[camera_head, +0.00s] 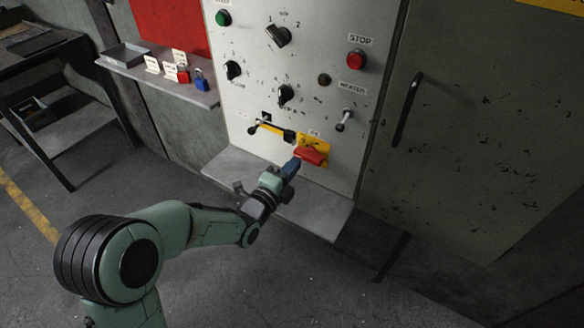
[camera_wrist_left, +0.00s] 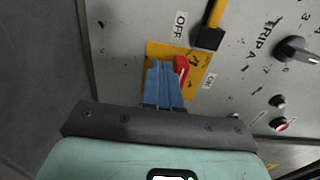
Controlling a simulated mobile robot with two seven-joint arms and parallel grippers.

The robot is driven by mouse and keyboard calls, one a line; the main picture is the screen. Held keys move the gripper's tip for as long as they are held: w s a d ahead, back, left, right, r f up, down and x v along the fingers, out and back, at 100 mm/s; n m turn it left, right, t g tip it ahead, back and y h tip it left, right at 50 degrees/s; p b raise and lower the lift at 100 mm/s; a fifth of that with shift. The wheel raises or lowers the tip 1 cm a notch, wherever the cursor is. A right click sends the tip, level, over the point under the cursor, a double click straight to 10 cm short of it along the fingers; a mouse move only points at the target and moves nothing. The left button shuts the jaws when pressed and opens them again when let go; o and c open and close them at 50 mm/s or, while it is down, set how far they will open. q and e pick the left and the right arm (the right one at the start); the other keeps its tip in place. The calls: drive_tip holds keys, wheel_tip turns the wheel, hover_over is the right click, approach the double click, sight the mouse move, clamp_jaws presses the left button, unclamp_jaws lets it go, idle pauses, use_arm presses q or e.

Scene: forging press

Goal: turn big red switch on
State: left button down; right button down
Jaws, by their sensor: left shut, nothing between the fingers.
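The big red switch (camera_head: 309,155) has a red handle on a yellow plate (camera_head: 316,142), low on the grey control panel. In the head view the red handle lies roughly level, tilted slightly. My left gripper (camera_head: 293,165) is shut and empty, with its blue fingertips at the lower left of the red handle; I cannot tell whether they touch. In the left wrist view the blue fingers (camera_wrist_left: 164,84) cover much of the yellow plate (camera_wrist_left: 196,64), and the red handle (camera_wrist_left: 181,66) shows just right of them. An OFF label (camera_wrist_left: 180,25) shows beside the plate. My right gripper is not in view.
A yellow-and-black lever (camera_head: 272,129) is just left of the switch. Black knobs (camera_head: 285,94), a toggle (camera_head: 344,120) and a red STOP button (camera_head: 356,60) sit above. A grey ledge (camera_head: 315,212) juts out below the panel. A shelf with padlocks (camera_head: 201,84) is at left.

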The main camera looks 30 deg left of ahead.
use_arm(q)
drive_tip(key=shift+r, duration=0.5)
drive_tip(key=shift+r, duration=0.3)
idle(0.4)
drive_tip(key=shift+d+r+p, duration=0.4)
drive_tip(key=shift+r+p, duration=0.05)
drive_tip(key=shift+r, duration=0.1)
idle(1.2)
drive_tip(key=shift+r, duration=0.15)
approach(299, 155)
drive_tip(key=shift+s+r, duration=0.3)
drive_tip(key=shift+r, duration=0.15)
idle(0.5)
idle(0.4)
